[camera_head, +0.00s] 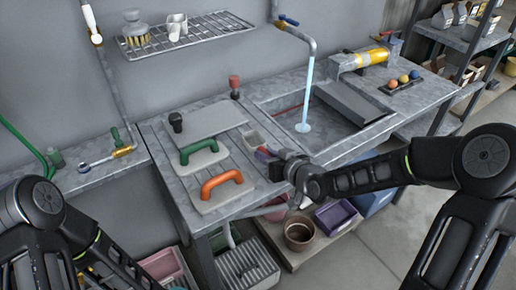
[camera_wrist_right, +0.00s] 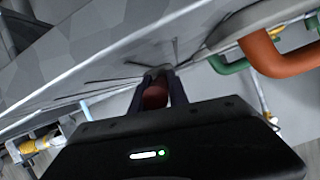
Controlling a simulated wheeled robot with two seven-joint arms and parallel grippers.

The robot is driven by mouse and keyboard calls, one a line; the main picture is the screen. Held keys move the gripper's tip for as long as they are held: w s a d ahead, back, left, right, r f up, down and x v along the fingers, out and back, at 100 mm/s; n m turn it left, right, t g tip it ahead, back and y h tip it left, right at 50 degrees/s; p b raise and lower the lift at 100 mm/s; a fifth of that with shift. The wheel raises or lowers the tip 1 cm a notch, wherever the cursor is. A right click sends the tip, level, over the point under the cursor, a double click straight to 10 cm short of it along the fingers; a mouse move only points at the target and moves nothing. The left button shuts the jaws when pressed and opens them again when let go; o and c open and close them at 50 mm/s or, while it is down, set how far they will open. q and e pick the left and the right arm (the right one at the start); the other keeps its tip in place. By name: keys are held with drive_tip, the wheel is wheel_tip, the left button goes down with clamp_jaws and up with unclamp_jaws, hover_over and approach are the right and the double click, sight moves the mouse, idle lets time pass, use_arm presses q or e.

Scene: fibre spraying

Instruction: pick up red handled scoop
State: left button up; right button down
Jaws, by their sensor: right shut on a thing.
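My right gripper (camera_head: 268,156) reaches in from the right to the grey worktop, beside the sink. In the right wrist view its two fingers (camera_wrist_right: 158,92) are shut on a dark red handle (camera_wrist_right: 155,95), which I take to be the red handled scoop's. A small reddish and purple bit shows at the fingertips in the head view. The rest of the scoop is mostly hidden, and I cannot tell whether it is clear of the worktop. My left arm shows at the lower left, with its gripper out of view.
Left of my right gripper lie boards with an orange handle (camera_head: 222,183) and a green handle (camera_head: 199,150). The sink (camera_head: 322,124) with running water is behind it. A brown pot (camera_head: 299,234) and a purple bin (camera_head: 335,215) stand low below the worktop.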

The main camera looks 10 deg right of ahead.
drive_tip(key=shift+r, duration=0.1)
idle(0.3)
use_arm(q)
drive_tip(key=shift+r+p, duration=0.35)
use_arm(e)
wheel_tip(320, 180, up, 10)
drive_tip(key=shift+f, duration=0.1)
use_arm(q)
drive_tip(key=shift+r, duration=0.1)
idle(0.4)
